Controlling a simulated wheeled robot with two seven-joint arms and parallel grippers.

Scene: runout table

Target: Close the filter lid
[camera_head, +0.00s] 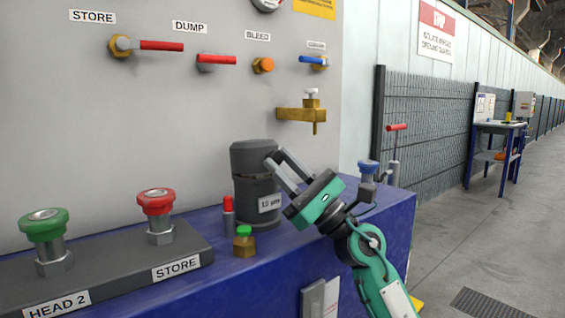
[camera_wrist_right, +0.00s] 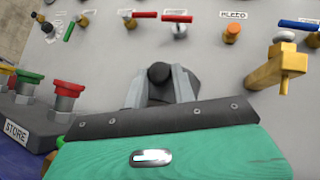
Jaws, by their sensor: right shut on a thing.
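The filter (camera_head: 243,190) is a dark grey upright cylinder with a white "10 µm" style label, standing on the blue bench top. Its dark grey lid (camera_head: 250,150) is at the top of the body and looks about level; I cannot tell whether it is fully seated. My right gripper (camera_head: 276,160), with a green body and grey fingers, reaches in from the right at lid height. In the right wrist view the fingers (camera_wrist_right: 159,86) are shut on a dark round knob (camera_wrist_right: 159,72), apparently part of the lid. The fingers hide the lid's right side. My left gripper is not in view.
A small brass bottle with a green cap (camera_head: 244,241) and a red-topped cylinder (camera_head: 228,214) stand close left of the filter. A brass tap (camera_head: 302,113) juts from the panel above right. A blue-topped fitting (camera_head: 368,168) stands to the right. Red and green knobs are at left.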

